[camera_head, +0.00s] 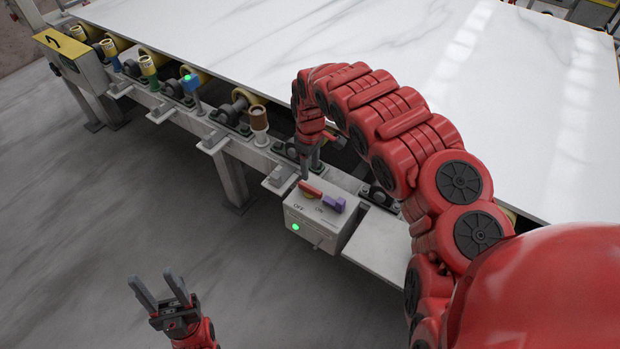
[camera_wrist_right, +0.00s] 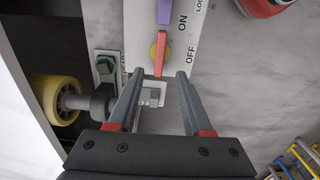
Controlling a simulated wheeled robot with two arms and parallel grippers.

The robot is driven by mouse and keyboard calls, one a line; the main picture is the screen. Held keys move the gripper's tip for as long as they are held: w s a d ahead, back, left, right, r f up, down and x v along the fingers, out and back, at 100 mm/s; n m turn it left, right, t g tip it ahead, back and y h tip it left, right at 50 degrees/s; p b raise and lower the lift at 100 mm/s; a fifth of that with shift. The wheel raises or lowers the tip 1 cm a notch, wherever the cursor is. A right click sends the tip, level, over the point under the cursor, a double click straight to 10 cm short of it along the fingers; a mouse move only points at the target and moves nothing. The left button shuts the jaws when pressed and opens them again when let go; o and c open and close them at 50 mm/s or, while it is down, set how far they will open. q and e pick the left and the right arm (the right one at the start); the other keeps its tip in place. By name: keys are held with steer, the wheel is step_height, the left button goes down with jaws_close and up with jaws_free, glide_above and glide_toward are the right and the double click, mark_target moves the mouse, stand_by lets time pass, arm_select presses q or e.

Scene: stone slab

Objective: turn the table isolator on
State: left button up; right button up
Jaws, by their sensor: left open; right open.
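The table isolator is a light grey box (camera_head: 320,228) on the table's front edge, with OFF and ON labels and a lit green light (camera_head: 295,227). On its top are a red handle (camera_head: 310,189) and a purple part (camera_head: 335,203). In the right wrist view the red handle (camera_wrist_right: 160,60) sits on a yellow centre beside OFF, and the purple part (camera_wrist_right: 165,12) is beyond ON. My right gripper (camera_wrist_right: 158,76) is open, its fingertips either side of the handle's near end; contact is unclear. My left gripper (camera_head: 158,286) is open and empty above the floor.
A white marble slab (camera_head: 300,45) lies on the roller table behind the isolator. Rollers and coloured posts (camera_head: 190,82) line the table's front edge. A yellow-topped box (camera_head: 60,43) marked 7 is at far left. The floor (camera_head: 110,190) at left is clear.

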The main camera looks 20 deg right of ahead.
step_height(320, 180, up, 9)
steer(key=p, duration=0.3)
steer(key=shift+f, duration=0.1)
